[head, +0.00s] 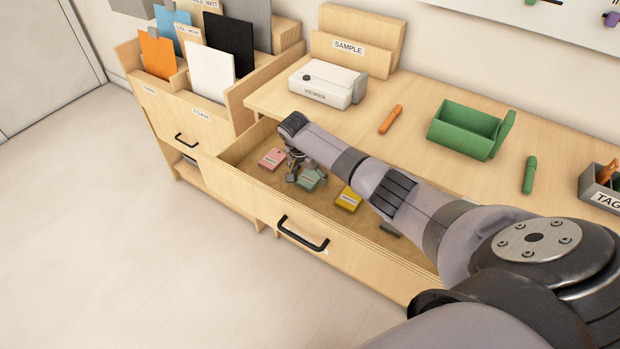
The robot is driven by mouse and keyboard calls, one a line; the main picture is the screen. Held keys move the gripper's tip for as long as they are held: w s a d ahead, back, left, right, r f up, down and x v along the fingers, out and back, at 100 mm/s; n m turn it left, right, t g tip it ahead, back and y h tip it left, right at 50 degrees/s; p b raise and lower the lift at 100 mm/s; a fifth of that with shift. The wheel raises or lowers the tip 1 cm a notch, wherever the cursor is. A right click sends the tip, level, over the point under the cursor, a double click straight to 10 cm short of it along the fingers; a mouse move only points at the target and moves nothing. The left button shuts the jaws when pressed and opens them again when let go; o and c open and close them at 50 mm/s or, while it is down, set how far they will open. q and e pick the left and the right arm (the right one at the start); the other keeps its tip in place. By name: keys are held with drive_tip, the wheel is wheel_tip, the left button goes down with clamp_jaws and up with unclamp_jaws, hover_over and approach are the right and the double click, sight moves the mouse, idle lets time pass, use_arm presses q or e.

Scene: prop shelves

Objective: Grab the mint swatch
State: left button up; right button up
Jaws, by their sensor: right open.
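The mint swatch (311,181) is a small pale green block lying in the open wooden drawer (246,140). It lies between a pink swatch (272,159) on its left and a yellow swatch (348,199) on its right. My right gripper (298,178) reaches down into the drawer, its fingers open at the left side of the mint swatch and partly in front of it. I cannot tell whether the fingers touch it. My left gripper is not in view.
A black handle (303,234) is on the drawer front. Above the drawer, the desk holds a white viewer box (328,83), an orange marker (391,119), an open green box (466,130), a green marker (530,175) and a grey tag holder (600,191). A card rack (204,105) stands at left.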

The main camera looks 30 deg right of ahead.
drive_tip(key=shift+f, duration=0.2)
idle(0.7)
drive_tip(key=shift+c, duration=0.5)
drive_tip(key=shift+s+f, duration=0.15)
drive_tip(key=shift+s, duration=0.1)
drive_tip(key=c, duration=1)
